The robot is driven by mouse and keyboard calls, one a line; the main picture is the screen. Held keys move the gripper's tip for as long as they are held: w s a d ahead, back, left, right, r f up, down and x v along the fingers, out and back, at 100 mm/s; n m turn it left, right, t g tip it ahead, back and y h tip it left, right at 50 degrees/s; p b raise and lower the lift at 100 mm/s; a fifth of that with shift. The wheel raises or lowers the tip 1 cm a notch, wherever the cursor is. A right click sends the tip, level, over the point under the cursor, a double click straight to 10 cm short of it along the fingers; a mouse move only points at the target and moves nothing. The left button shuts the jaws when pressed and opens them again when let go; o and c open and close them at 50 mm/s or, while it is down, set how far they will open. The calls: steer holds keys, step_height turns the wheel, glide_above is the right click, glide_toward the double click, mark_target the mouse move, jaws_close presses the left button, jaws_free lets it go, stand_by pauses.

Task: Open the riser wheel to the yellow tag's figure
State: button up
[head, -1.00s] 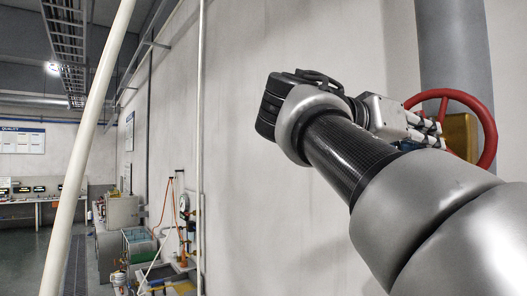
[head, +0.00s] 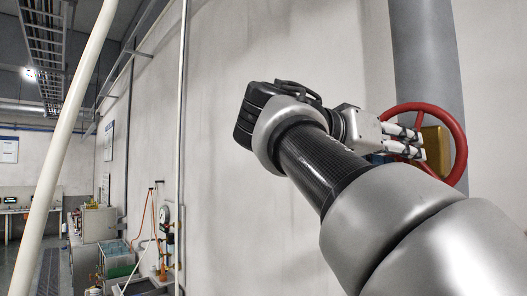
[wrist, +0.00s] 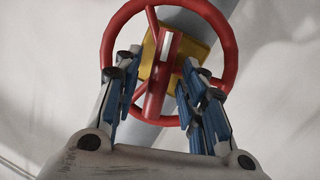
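The red riser wheel (head: 463,140) stands at the right in the head view, in front of the grey pipe. In the wrist view the wheel (wrist: 229,58) fills the upper middle; a red spoke or bar with a white mark crosses its centre. My gripper (head: 421,144) is at the wheel, partly hiding its near side. In the wrist view my gripper (wrist: 163,78) is open, with blue-padded fingers apart on either side of the marked bar and overlapping the rim; contact cannot be told. A yellow block (wrist: 194,45) shows behind the wheel. No figure on a tag can be read.
The grey pipe (head: 428,50) runs up behind the wheel along the pale wall (head: 230,130). A cream pole (head: 70,130) crosses the left of the head view. Several pieces of equipment, including a green tank (head: 117,262), stand far off at lower left.

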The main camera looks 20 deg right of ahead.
steer(key=v, duration=1.2)
